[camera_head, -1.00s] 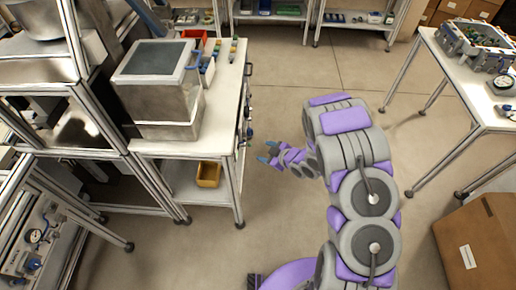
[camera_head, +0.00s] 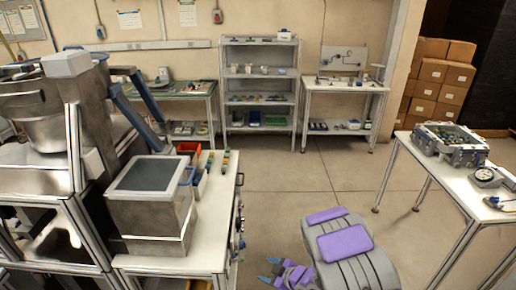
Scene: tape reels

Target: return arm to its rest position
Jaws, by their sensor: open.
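My gripper (camera_head: 268,271) shows at the bottom of the head view, with blue fingertips pointing left. The fingers are apart, and I see nothing between them. It is out over the floor, to the right of the white workbench (camera_head: 212,225) and apart from it. My purple and grey arm is folded at the bottom right of centre; its lower part is cut off by the picture edge.
A steel box with a dark lid (camera_head: 152,205) stands on the workbench at left. A white table (camera_head: 440,172) with a grey case (camera_head: 448,142) stands at right. A shelf (camera_head: 260,85) stands at the back wall. The middle floor (camera_head: 300,170) is clear.

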